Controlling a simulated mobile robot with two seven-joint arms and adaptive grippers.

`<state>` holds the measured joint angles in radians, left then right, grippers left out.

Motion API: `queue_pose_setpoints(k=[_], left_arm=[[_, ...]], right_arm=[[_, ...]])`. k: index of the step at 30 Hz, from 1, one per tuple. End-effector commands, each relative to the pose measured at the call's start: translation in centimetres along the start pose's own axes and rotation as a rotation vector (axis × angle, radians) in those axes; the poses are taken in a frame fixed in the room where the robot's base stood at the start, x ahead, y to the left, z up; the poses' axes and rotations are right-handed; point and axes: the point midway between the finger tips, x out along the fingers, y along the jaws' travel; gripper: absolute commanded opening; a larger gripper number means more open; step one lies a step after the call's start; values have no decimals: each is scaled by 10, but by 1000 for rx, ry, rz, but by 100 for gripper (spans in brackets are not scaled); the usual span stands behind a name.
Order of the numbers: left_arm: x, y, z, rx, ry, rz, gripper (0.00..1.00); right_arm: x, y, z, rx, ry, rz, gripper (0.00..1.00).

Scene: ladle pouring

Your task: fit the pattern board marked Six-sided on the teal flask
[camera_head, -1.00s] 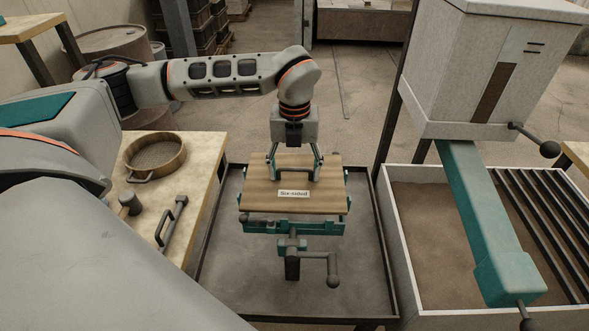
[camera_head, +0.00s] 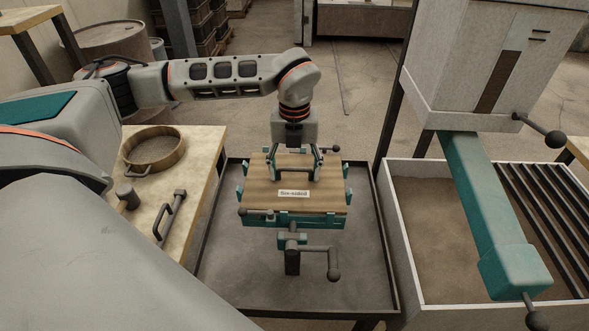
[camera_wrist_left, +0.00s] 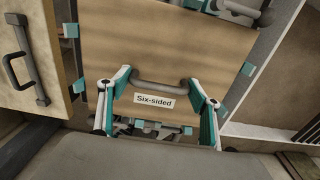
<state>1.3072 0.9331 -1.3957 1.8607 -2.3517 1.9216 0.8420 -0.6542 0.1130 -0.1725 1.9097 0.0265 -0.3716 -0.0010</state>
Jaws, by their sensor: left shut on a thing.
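The pattern board (camera_head: 268,203) is a flat wooden board with a white label reading Six-sided and a dark handle on top. It lies level on or just over the teal flask (camera_head: 285,220), whose corner tabs show around its edges. I cannot tell whether the board is fully seated. My left gripper (camera_head: 296,176) is shut on the board's handle from above. In the left wrist view the board (camera_wrist_left: 200,45) fills the middle, with teal tabs beside it and the handle between the gripper fingers (camera_wrist_left: 168,85). My right gripper is not in view.
The flask stands on a crank stand in a dark-framed tray (camera_head: 240,285). On the left, a bench (camera_head: 205,140) holds a round sieve (camera_head: 153,150), a mallet (camera_head: 128,196) and a handled bar (camera_head: 170,214). On the right, a teal chute (camera_head: 490,215) hangs over a sand bin (camera_head: 408,260).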

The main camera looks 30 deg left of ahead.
Motion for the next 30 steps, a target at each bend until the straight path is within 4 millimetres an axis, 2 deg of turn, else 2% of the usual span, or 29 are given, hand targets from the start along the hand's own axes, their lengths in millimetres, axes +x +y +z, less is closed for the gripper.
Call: queue_pose_setpoints(k=[16, 17, 18, 19, 26, 29, 30], left_arm=[[6, 0, 0, 0, -1, -2, 45], [6, 0, 0, 0, -1, -2, 69], [6, 0, 0, 0, -1, -2, 79], [6, 0, 0, 0, -1, -1, 83], [7, 0, 0, 0, 0, 0, 83], [8, 0, 0, 0, 1, 1, 100], [8, 0, 0, 0, 1, 1, 100]], right_arm=[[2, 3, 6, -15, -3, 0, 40], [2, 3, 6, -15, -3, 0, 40], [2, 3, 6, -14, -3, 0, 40], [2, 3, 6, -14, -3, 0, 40], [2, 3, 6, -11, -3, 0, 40], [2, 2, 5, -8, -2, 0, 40], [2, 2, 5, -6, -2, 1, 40]])
